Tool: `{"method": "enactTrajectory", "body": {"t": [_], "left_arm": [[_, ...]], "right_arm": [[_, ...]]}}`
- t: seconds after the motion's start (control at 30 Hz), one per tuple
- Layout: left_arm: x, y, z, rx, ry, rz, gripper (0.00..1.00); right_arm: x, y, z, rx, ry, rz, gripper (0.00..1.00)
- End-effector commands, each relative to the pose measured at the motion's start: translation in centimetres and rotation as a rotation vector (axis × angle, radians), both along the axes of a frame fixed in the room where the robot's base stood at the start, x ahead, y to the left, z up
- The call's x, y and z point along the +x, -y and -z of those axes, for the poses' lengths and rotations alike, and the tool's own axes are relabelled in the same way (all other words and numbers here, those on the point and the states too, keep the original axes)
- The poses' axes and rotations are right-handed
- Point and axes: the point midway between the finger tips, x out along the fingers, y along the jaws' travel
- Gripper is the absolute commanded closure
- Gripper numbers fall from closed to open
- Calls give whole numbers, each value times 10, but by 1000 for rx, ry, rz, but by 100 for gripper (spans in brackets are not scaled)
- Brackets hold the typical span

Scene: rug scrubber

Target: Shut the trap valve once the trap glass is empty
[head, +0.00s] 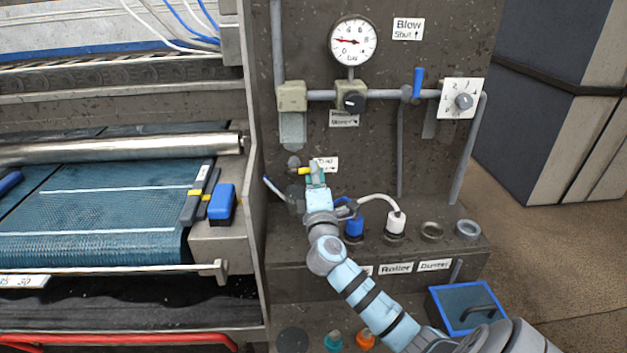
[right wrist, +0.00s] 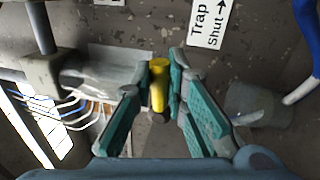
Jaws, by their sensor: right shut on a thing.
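The trap valve's yellow handle (head: 304,171) sits low on the dark panel, left of a partly covered white label (head: 328,164). The handle (right wrist: 159,85) lies between my right gripper's fingers in the right wrist view. My right gripper (head: 316,178) is shut on it, and its fingers hide part of the valve. The label (right wrist: 210,20) reads "Trap Shut" with an arrow in the right wrist view. The trap glass (head: 292,131) hangs above the valve, pale and clear-looking; I cannot tell its liquid level. It also shows in the right wrist view (right wrist: 110,75). My left gripper is not in view.
A gauge (head: 353,42), a black knob (head: 354,101), a blue lever (head: 418,83) and a dial (head: 463,101) are higher on the panel. Blue (head: 355,227) and white (head: 396,222) hose plugs stand right of my gripper. A clear cup (right wrist: 252,103) is close to it.

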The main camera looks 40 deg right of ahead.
Motion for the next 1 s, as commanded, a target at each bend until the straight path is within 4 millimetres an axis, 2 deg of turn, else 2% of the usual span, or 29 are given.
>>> {"method": "enactTrajectory", "body": {"t": [0.2, 0.73, 0.77, 0.83, 0.87, 1.0], "left_arm": [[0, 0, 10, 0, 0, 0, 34], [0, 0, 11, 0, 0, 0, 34], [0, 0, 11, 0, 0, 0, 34], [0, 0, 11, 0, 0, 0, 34], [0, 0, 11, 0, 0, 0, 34], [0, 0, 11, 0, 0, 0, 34]], "right_arm": [[0, 0, 6, 60, 41, 0, 100], [0, 0, 6, 81, 54, 0, 100], [0, 0, 6, 80, 53, 0, 82], [0, 0, 6, 79, 54, 0, 70], [0, 0, 6, 79, 54, 0, 67], [0, 0, 5, 77, 55, 0, 67]]}}
